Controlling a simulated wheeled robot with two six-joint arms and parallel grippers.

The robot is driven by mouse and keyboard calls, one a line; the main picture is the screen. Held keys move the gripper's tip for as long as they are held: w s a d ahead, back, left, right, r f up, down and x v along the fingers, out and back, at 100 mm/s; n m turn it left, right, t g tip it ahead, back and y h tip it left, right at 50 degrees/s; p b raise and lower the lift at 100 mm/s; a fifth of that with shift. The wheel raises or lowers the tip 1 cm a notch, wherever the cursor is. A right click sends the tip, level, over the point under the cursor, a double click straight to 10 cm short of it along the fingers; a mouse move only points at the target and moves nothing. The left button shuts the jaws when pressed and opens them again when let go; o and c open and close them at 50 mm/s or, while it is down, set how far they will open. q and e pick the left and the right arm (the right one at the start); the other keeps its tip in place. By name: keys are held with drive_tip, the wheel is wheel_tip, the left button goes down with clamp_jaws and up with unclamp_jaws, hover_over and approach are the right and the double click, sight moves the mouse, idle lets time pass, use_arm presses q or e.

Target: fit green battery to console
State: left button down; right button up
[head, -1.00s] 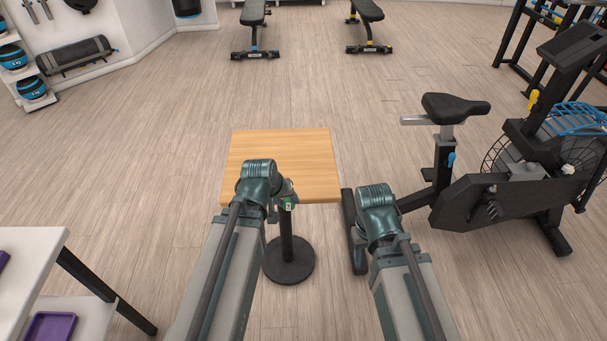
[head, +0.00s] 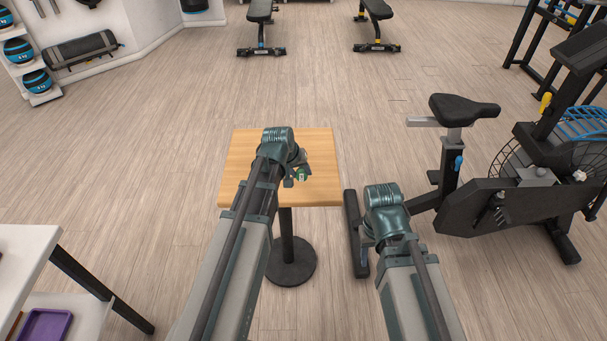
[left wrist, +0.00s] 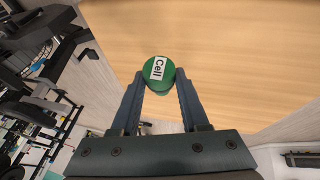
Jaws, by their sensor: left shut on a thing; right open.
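The green battery (head: 301,176) is a short round cell with a white label; in the left wrist view its face (left wrist: 157,68) reads "Cell". My left gripper (head: 298,171) is shut on it, with one finger on each side in the left wrist view (left wrist: 161,80). It holds the battery over the wooden table; I cannot tell the height. My right gripper (head: 368,239) is low beside the table's right edge, its fingers mostly hidden by its wrist. The dark console (head: 590,45) tops the exercise bike at the right, partly cut off; its battery slot is not visible.
The wooden table (head: 240,165) stands on one post and looks otherwise bare. The exercise bike (head: 500,205) with its black seat (head: 462,109) stands to the right. A white shelf table (head: 25,245) is at the lower left. Open floor lies beyond the table.

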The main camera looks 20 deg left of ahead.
sight(302, 175)
use_arm(q)
drive_tip(key=shift+w+f, duration=0.1)
drive_tip(key=shift+w, duration=0.8)
drive_tip(key=f+b, duration=0.2)
drive_tip(key=shift+w+f+b, duration=0.2)
drive_tip(key=shift+f+b, duration=0.2)
drive_tip(key=shift+f, duration=0.2)
drive_tip(key=shift+f+b, duration=0.15)
drive_tip(key=shift+b, duration=0.25)
drive_tip(key=c, duration=0.9)
unclamp_jaws()
drive_tip(key=shift+f, duration=0.1)
drive_tip(key=o, duration=0.5)
drive_tip(key=shift+s, duration=0.1)
